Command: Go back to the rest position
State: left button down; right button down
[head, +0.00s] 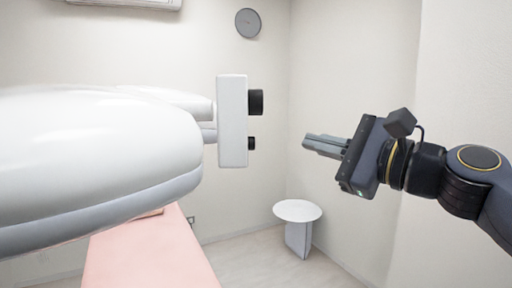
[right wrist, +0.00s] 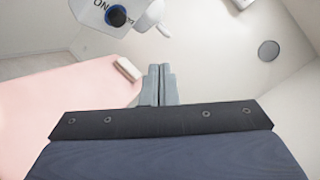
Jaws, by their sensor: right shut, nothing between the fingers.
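My right gripper (head: 325,146) is raised in the right half of the head view, its fingers pointing left. It is shut and empty, held in free air to the right of a white box-shaped head (head: 232,122) with black knobs. The shut fingers (right wrist: 160,84) also show in the middle of the right wrist view, with nothing between them. My left gripper is not in either view.
A large white machine body (head: 90,160) fills the left of the head view above a pink bed (head: 150,255). A small round white table (head: 297,211) stands on the floor near the corner. A round grey wall disc (head: 248,23) hangs high. The air around my right gripper is clear.

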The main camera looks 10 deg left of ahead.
jog(key=shift+d, duration=0.1)
jog(key=s+d+f+n+g+h, duration=0.1)
jog(key=s+d+f+n+h, duration=0.3)
jog(key=f, duration=1)
jog(key=s+d+f+n+g+h, duration=0.2)
jog(key=s+d+f+n, duration=0.3)
jog(key=s+f, duration=0.6)
jog(key=s+d+f+n+g+h, duration=0.2)
jog(key=s+d+f, duration=0.6)
jog(key=f, duration=0.9)
jog(key=n+h, duration=0.2)
jog(key=h, duration=0.1)
jog(key=shift+s+d+n+h, duration=0.15)
jog(key=shift+n+h, duration=0.15)
